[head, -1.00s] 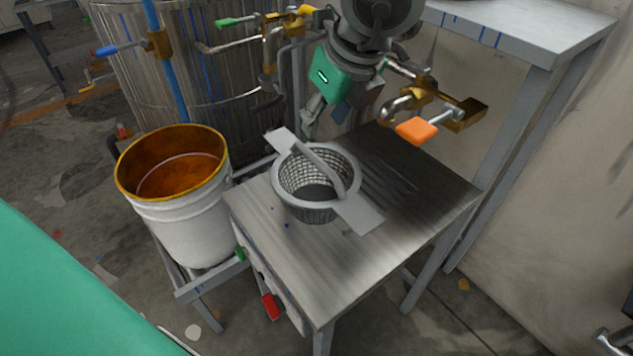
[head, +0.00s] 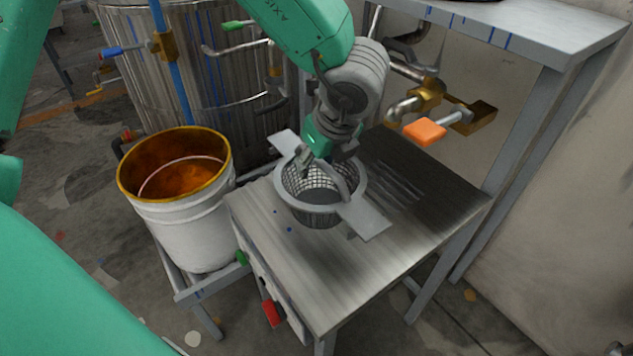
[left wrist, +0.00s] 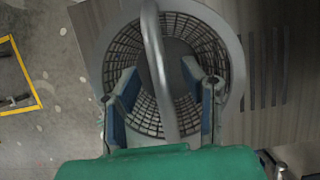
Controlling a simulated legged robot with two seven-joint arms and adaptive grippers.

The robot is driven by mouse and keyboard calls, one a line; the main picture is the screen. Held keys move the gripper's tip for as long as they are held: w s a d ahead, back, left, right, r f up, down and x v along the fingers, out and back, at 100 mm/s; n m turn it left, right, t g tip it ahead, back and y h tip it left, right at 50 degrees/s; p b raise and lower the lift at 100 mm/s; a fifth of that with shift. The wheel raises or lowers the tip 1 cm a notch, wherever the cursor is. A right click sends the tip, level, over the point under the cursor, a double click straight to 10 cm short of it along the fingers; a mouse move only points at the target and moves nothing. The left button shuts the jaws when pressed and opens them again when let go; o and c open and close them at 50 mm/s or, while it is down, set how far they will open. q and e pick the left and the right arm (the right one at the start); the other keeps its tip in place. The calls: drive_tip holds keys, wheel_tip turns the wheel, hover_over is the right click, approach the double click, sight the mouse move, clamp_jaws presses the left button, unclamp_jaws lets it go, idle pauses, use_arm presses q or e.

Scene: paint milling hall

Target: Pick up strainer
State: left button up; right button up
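The strainer (head: 358,213) is a grey mesh basket with a wide rim, flat side tabs and an arched handle. It stands upright on the metal table. My left gripper (head: 319,160) is right above the basket, pointing down at the handle. In the left wrist view, the strainer's handle (left wrist: 157,65) runs between the two spread fingers, with gaps on both sides. The fingers appear over the basket opening; how deep they reach is hard to tell. My right gripper is not in view.
A white bucket (head: 187,228) with orange-brown contents stands left of the metal table (head: 330,285). A steel vat (head: 225,95) is behind. A valve with an orange handle (head: 425,132) juts over the table's back. A higher shelf (head: 530,35) is at right. The table's front is clear.

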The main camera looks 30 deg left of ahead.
use_arm(q)
drive_tip(key=shift+d+r, duration=0.25)
drive_tip(key=shift+d, duration=0.65)
drive_tip(key=shift+a+f, duration=0.25)
drive_tip(key=shift+a, duration=0.2)
drive_tip(key=shift+a+f, duration=0.2)
drive_tip(key=shift+a, duration=0.25)
drive_tip(key=shift+d+r, duration=0.1)
drive_tip(key=shift+d, duration=0.25)
drive_tip(key=shift+d+r, duration=0.1)
drive_tip(key=shift+d, duration=0.25)
clamp_jaws()
